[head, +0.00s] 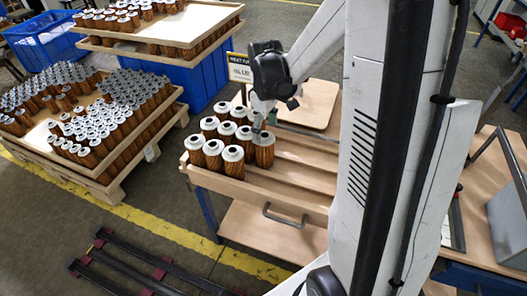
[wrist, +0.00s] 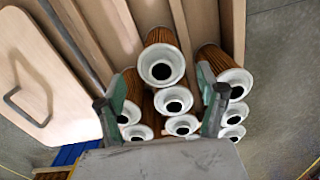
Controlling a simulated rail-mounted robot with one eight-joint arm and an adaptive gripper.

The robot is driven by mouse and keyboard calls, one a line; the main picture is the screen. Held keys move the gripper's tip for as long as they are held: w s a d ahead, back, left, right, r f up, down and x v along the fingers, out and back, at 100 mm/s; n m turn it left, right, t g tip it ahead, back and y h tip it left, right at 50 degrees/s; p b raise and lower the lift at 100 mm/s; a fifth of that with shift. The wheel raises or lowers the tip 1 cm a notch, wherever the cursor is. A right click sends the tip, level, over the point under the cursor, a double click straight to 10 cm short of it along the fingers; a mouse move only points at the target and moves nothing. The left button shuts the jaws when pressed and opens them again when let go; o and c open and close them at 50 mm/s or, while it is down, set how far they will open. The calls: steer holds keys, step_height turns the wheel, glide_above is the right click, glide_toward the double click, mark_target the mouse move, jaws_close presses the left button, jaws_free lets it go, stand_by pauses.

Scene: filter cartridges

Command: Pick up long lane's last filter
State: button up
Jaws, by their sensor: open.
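White-capped filters with brown pleated bodies stand in the lanes of a wooden tray (head: 315,203), at its left end in the head view. The middle lane's row reaches farthest along; its end filter (head: 265,155) stands beneath my gripper (head: 261,127), which partly hides its top. In the wrist view this end filter (wrist: 162,68) stands ahead of the other filters, and its cap lies between and slightly beyond the fingertips. My gripper (wrist: 165,97) is open, its green-padded fingers apart on either side. Contact with the filter cannot be told. The shorter outer rows (wrist: 235,82) sit close to the right finger.
Free lanes run right of the filters. A wooden board with a handle (wrist: 25,90) lies beside the tray. A sign (head: 240,68) stands behind it, its text partly hidden. Pallets of filters (head: 120,185) and blue crates (head: 200,85) stand at the left.

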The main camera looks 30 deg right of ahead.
mark_target(264, 143)
steer(key=shift+a+f+b, duration=0.1)
steer(key=shift+f+b, duration=0.2)
steer(key=shift+f, duration=2.9)
steer(key=shift+c, duration=0.2)
steer(key=c, duration=1.3)
steer(key=shift+o, duration=0.2)
steer(key=shift+r, duration=0.1)
